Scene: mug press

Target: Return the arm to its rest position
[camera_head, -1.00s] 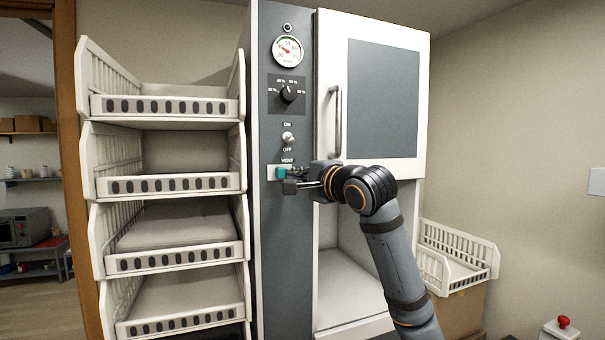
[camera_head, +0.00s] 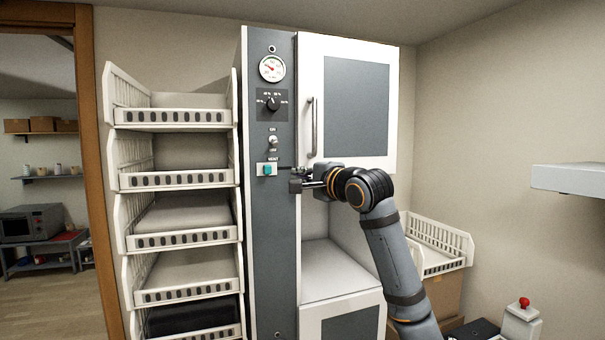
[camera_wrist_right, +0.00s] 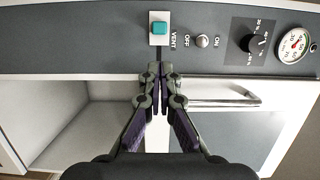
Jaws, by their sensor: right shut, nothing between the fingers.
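My right gripper (camera_head: 296,181) is shut and empty, in front of the press's grey control panel, a little right of the teal VENT button (camera_head: 267,169). In the right wrist view my right gripper (camera_wrist_right: 161,72) has its fingertips together just below the VENT button (camera_wrist_right: 159,28), apart from it. My right arm reaches up from the lower right. My left gripper is not in view.
The white press door (camera_head: 355,105) with its vertical handle (camera_head: 313,127) is above the arm. Its open bay (camera_head: 335,270) lies below. Stacked white baskets (camera_head: 185,235) stand left. A red knob (camera_head: 524,302) is lower right.

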